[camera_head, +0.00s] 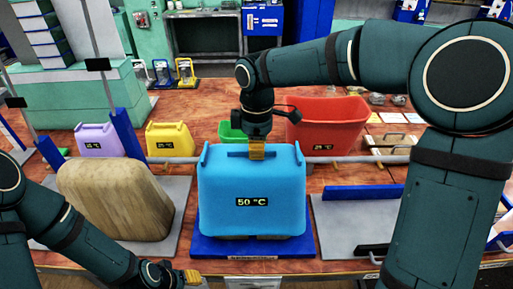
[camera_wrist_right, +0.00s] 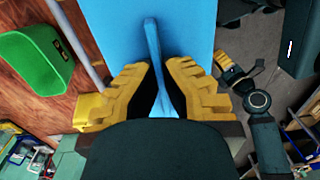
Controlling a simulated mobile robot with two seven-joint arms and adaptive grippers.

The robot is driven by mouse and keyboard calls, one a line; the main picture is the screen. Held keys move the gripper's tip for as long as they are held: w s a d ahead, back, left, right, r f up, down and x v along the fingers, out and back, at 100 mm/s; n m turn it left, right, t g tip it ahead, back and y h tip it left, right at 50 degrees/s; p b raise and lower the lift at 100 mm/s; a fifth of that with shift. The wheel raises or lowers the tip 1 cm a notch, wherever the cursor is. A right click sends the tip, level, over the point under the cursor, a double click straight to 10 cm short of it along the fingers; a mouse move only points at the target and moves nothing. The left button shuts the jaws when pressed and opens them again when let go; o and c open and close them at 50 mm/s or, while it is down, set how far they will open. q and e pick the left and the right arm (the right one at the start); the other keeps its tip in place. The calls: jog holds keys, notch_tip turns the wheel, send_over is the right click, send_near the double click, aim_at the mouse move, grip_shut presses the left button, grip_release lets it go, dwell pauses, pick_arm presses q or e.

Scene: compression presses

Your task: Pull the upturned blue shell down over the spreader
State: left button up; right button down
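The upturned blue shell (camera_head: 252,185), labelled 50 °C, stands upright over a blue base plate (camera_head: 300,245) in the middle of the head view. A brownish strip shows under its lower edge, perhaps the spreader, which is otherwise hidden. My right gripper (camera_head: 257,152) is at the shell's top. In the right wrist view its yellow fingers (camera_wrist_right: 159,72) lie on either side of a thin blue ridge on the shell and appear closed on it. My left gripper (camera_head: 188,277) is low at the front left, clear of the shell; in the wrist view (camera_wrist_right: 243,68) its fingers look apart.
A rounded wooden form (camera_head: 115,200) stands on a grey plate to the left. A grey bar (camera_head: 350,159) runs behind the shell. Purple (camera_head: 97,140), yellow (camera_head: 170,139), green (camera_head: 229,132) and red (camera_head: 325,125) shells stand behind. The grey plate (camera_head: 345,225) at right has bare room.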

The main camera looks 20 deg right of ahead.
jog(key=shift+f+b, duration=0.35)
jog(key=shift+f, duration=0.2)
jog(key=c, duration=1.1)
grip_release()
jog(key=shift+o, duration=0.2)
notch_tip(320, 180, up, 12)
jog(key=shift+w, duration=0.3)
jog(key=shift+d, duration=0.15)
